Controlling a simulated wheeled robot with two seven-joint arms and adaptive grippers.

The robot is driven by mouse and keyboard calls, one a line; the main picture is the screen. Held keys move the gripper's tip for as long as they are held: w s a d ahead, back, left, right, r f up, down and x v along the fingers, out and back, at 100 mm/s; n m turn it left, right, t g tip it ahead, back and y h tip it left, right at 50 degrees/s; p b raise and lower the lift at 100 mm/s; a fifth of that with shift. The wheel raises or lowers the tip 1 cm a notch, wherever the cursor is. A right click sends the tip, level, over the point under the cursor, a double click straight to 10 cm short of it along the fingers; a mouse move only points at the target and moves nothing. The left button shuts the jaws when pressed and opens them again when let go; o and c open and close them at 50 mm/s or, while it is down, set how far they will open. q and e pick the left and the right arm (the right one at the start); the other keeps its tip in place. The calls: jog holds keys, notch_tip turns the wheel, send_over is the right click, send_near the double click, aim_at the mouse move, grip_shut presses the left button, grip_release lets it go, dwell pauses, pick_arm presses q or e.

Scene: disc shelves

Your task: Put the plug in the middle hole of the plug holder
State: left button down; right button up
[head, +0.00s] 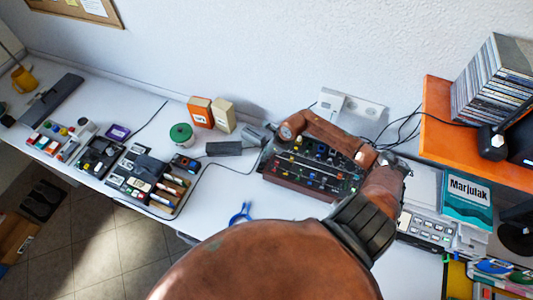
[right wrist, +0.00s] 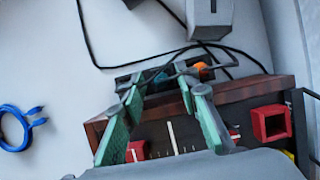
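My right gripper (right wrist: 160,88) shows in the right wrist view with its two green-padded fingers apart, over the wooden edge of a device with knobs (right wrist: 262,88). A dark piece with blue and orange parts (right wrist: 203,73) lies at and beyond the fingertips; I cannot tell whether it is the plug, the plug holder or both. A thin dark cable passes close to the right-hand finger. No hold on anything is visible. In the head view my right arm reaches over the device (head: 315,170) and its gripper is not clearly visible. My left gripper is out of view.
A grey box (right wrist: 210,18) stands beyond the fingers, with black cable around it. A blue cable coil (right wrist: 17,128) lies to the left; it also shows in the head view (head: 240,213). A green tin (head: 181,135), small boxes (head: 200,112) and an orange shelf (head: 440,105) stand nearby.

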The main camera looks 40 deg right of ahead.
jog(key=v, duration=0.7)
jog(key=shift+s, duration=0.1)
